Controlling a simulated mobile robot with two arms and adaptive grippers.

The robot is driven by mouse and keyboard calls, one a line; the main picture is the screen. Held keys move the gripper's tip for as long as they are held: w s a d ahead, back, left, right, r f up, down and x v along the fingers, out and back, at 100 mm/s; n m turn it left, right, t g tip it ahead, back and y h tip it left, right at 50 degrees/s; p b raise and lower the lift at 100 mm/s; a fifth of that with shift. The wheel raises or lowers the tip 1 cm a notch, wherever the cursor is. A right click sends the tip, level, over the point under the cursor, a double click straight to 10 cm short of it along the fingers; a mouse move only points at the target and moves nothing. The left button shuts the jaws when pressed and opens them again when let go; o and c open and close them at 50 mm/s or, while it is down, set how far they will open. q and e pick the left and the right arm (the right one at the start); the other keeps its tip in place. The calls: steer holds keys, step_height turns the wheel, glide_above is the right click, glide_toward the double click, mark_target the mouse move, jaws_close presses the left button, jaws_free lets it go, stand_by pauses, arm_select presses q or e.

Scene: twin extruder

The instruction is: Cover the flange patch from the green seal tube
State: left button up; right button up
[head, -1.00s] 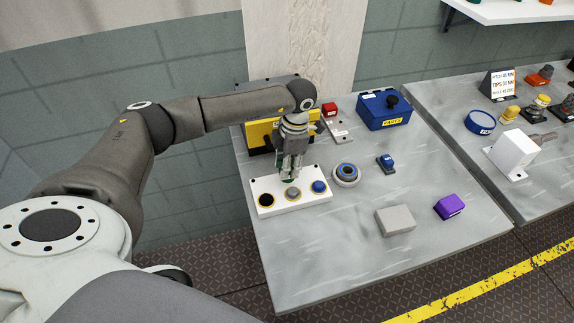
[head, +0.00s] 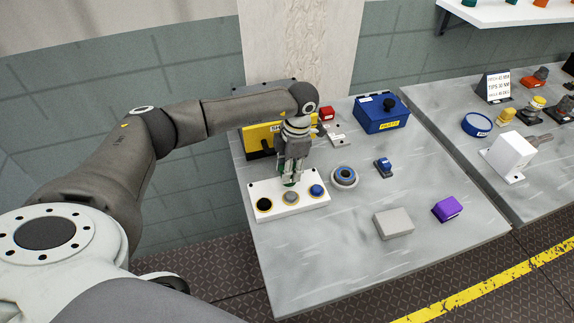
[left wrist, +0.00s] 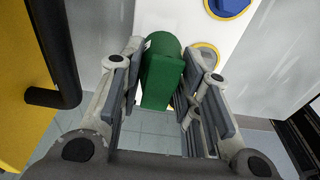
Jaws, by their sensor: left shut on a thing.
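My left gripper (head: 291,180) is shut on the green seal tube (left wrist: 163,75), which stands between its fingers in the left wrist view. In the head view only a small green part of the tube (head: 289,184) shows below the fingers, at the back edge of the white rack (head: 280,212). I cannot tell whether the tube is seated or lifted. A round grey flange (head: 344,177) with a dark blue ring stands on the table just right of the rack. A separate patch on it is too small to make out. My right gripper is not in view.
The rack's front row has a black round top (head: 264,205), a grey one (head: 291,197) and a blue one (head: 317,190). A yellow panel (head: 262,137) stands close behind.

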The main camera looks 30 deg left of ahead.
arm_select(q)
steer(key=shift+d+r, duration=0.1)
steer(key=shift+r+p, duration=1.75)
steer(key=shift+r, duration=1.25)
steer(key=shift+f, duration=0.15)
steer(key=shift+f+b, duration=2.7)
steer(key=shift+f, duration=0.45)
steer(key=o, duration=1)
steer(key=shift+r, duration=0.1)
steer(key=shift+c, duration=1.1)
